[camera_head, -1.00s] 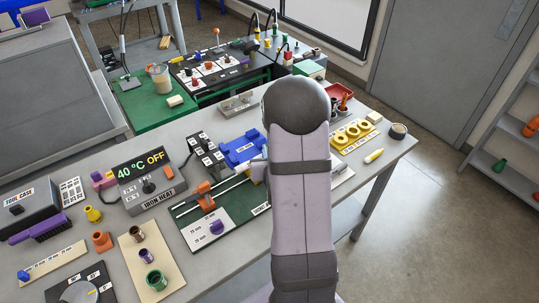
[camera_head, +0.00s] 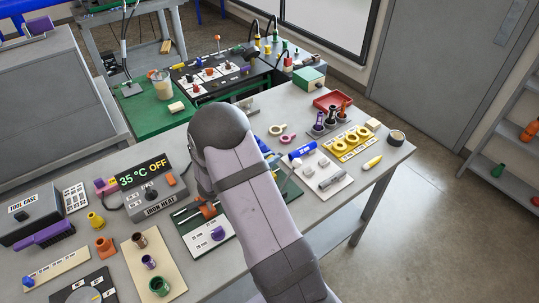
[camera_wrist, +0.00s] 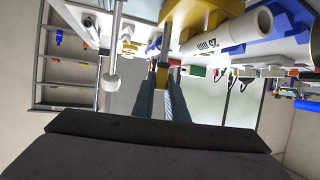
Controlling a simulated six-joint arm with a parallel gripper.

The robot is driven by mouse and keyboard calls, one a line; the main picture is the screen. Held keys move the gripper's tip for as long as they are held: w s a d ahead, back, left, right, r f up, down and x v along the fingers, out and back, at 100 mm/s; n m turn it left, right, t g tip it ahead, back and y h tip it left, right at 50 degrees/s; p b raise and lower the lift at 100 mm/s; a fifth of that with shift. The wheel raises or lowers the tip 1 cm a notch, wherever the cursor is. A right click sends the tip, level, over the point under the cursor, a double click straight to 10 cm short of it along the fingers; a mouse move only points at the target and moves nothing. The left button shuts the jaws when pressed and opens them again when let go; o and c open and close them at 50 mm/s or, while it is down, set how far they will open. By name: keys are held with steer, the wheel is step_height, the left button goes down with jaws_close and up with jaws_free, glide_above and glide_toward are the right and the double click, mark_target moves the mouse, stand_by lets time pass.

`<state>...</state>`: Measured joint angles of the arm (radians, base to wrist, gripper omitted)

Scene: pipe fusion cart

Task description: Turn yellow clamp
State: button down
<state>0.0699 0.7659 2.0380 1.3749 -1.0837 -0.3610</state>
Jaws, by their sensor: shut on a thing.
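In the wrist view a yellow clamp part (camera_wrist: 173,77) hangs down in the picture between my gripper's fingers. My gripper (camera_wrist: 160,78) is shut on it, with the two grey fingers on either side. A white pipe marked 25 mm (camera_wrist: 230,32) runs next to the clamp on the right, with blue parts beyond it. In the head view my arm covers the gripper, the clamp and most of the pipe machine.
The iron heater (camera_head: 155,185) reads 35 °C OFF, left of my arm. A white board with pipe pieces (camera_head: 320,180), a yellow ring tray (camera_head: 353,142) and a red tray (camera_head: 333,99) lie to the right. In the wrist view a metal rod (camera_wrist: 113,50) stands left of the fingers.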

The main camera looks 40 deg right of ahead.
mark_target(269, 157)
steer(key=shift+r+m+g+h+p, duration=0.1)
steer(key=shift+m+g+h+p, duration=0.4)
steer(key=shift+m+g, duration=1.15)
steer(key=shift+g, duration=0.25)
steer(key=c, duration=2)
jaws_free()
steer(key=shift+d, duration=0.1)
steer(key=shift+c, duration=0.2)
steer(key=shift+r+b, duration=1.2)
steer(key=shift+r, duration=3.8)
steer(key=shift+w, duration=0.1)
